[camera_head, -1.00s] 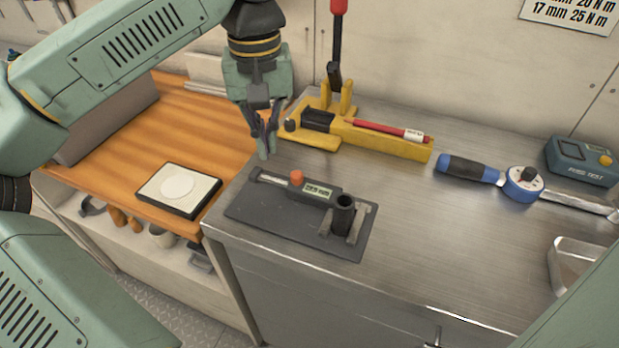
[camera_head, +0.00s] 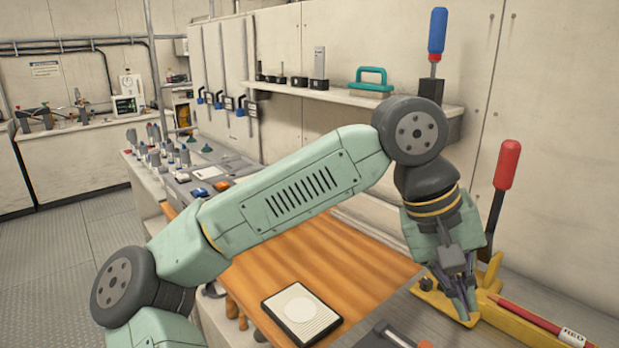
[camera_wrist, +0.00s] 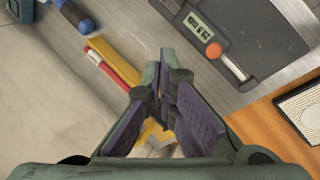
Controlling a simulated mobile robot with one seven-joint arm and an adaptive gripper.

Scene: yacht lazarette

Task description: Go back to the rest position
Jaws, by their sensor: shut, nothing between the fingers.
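My gripper (camera_head: 468,310) is shut and empty. In the head view it points down at the right, in front of the yellow fixture (camera_head: 497,322) with the red-handled lever (camera_head: 505,170). In the wrist view my gripper (camera_wrist: 163,88) shows its fingertips together over the metal bench. A red pencil-shaped tool (camera_wrist: 108,65) lies along the yellow fixture beside the fingers.
A wall shelf (camera_head: 340,97) above holds a teal-handled tool (camera_head: 371,80) and a blue-handled tool (camera_head: 437,35). Open floor (camera_head: 50,260) lies at the left.

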